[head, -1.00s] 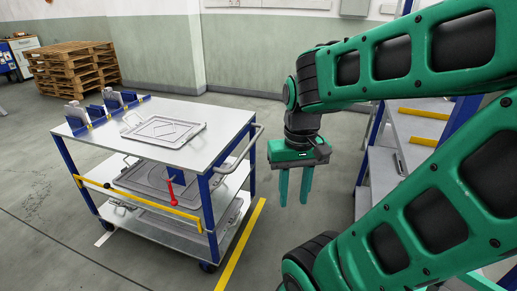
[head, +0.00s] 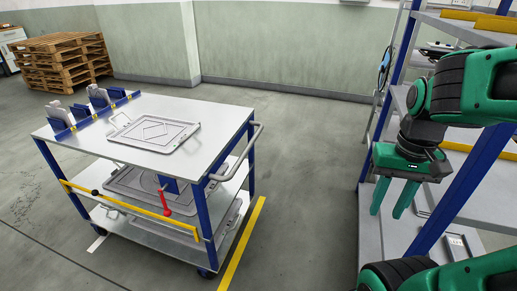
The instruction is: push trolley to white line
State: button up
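The trolley (head: 215,135) stands on the floor at left centre in the head view, with a grey top, blue posts, lower shelves and a bar handle (head: 250,150) on its right end. A short white line (head: 97,243) shows on the floor by its near left corner; the rest may be hidden under the trolley. My gripper (head: 388,208) hangs at right, fingers pointing down, apart and empty. It is to the right of the handle and not touching the trolley; it shows in front of the shelf rack.
A yellow floor line (head: 242,245) runs along the trolley's right side. A yellow bar (head: 130,208) and a red lever (head: 164,198) are on its near side. A blue-posted rack (head: 468,190) stands at right. Wooden pallets (head: 65,60) are at back left. The floor behind is clear.

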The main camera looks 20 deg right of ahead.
aim_at(196, 162)
jog(key=z, duration=0.05)
jog(key=i, duration=1)
jog(key=u, duration=0.05)
